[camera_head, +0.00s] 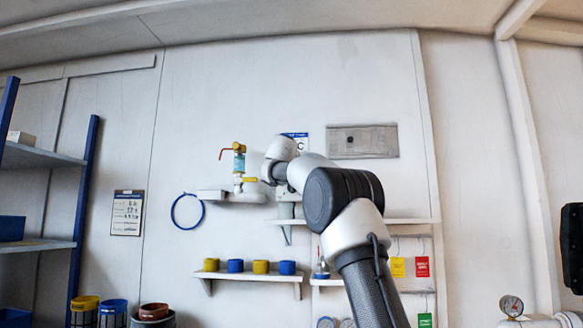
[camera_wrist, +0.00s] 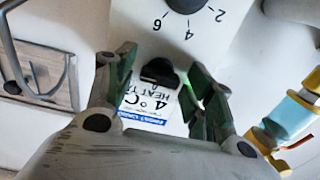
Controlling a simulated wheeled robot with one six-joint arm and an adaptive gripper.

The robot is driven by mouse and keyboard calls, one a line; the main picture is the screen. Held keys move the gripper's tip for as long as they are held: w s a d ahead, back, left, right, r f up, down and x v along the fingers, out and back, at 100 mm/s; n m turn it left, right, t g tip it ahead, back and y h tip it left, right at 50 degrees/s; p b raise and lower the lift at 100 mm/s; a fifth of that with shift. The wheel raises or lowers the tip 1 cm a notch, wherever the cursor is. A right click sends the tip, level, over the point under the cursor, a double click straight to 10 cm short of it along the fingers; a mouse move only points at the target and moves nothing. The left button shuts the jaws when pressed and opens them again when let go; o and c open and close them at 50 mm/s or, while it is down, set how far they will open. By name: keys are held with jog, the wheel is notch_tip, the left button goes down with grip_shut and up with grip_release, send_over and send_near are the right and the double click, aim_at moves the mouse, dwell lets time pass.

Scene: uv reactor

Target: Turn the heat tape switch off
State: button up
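The heat tape switch, a small black knob (camera_wrist: 159,72), sits on a white control box (camera_wrist: 135,28) in the wrist view. Part of a label reading "4°C" and "HEAT T" (camera_wrist: 148,100) shows just beside the knob. My gripper (camera_wrist: 160,66) is open, with one dark green finger on each side of the knob. Gaps show between the fingers and the knob, so it is not gripped. A small green glow shows by the right finger. In the head view my arm hides the switch and the gripper.
A larger black dial (camera_wrist: 187,3) with numbers is on the same box. A valve assembly with a yellow fitting (camera_wrist: 295,112) stands close on the right; it also shows in the head view (camera_head: 239,165). A grey wall panel (camera_head: 362,141) and a shelf of blue and yellow caps (camera_head: 250,275) are nearby.

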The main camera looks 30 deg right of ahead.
jog(key=c, duration=0.7)
jog(key=shift+n, duration=8.9)
jog(key=shift+f, duration=0.1)
jog(key=o, duration=1)
jog(key=shift+o, duration=0.2)
